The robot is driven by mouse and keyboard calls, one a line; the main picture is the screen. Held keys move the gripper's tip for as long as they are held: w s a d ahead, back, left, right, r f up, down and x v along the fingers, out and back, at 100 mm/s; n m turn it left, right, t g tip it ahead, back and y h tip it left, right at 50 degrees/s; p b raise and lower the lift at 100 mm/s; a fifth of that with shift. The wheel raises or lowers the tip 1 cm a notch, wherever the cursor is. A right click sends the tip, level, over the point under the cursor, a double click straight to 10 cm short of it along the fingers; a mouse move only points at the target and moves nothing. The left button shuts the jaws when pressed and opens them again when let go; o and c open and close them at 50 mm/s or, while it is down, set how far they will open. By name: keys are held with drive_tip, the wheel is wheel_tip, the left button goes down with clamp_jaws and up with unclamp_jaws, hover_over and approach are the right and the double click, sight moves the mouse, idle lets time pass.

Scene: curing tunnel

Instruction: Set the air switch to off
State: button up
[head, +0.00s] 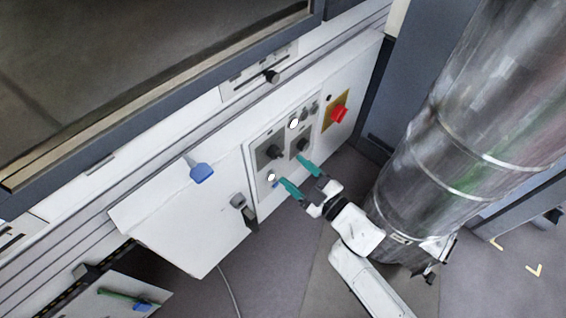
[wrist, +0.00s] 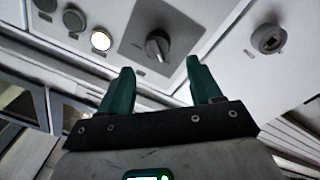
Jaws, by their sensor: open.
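Two dark rotary switches sit on the white control panel in the head view, a left one (head: 274,152) and a right one (head: 302,144). Their labels are too small to read, so I cannot tell which is the air switch. My gripper (head: 294,170) is open and empty, its teal fingers pointing at the panel just below the switches. In the wrist view one rotary switch (wrist: 157,45) on a dark square plate lies beyond and between the fingertips of my gripper (wrist: 155,78). It appears apart from them. Its handle is slightly tilted from upright.
A lit white lamp (head: 293,123) and dark round buttons (head: 309,107) sit above the switches; another lit lamp (head: 270,177) is below. A red switch (head: 339,113) on a yellow plate is to the right. A key lock (wrist: 268,38) shows in the wrist view. A blue-handled object (head: 201,172) is left.

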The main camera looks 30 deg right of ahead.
drive_tip(key=shift+v, duration=2.35)
drive_tip(key=shift+r, duration=0.1)
drive_tip(key=s+d+r+m+g+h+p, duration=0.2)
drive_tip(key=s+d+m+g+h+p, duration=0.1)
drive_tip(key=d+m+g+h+p, duration=0.45)
drive_tip(key=s+a+r+m+g+y+p, duration=0.1)
drive_tip(key=s+g, duration=0.3)
drive_tip(key=s, duration=0.4)
drive_tip(key=s+a+r+m+g+y+p, duration=0.1)
drive_tip(key=s+r+m+g+p, duration=0.1)
drive_tip(key=s+g, duration=0.3)
drive_tip(key=s+r+m, duration=0.1)
drive_tip(key=s, duration=0.2)
drive_tip(key=shift+a, duration=0.35)
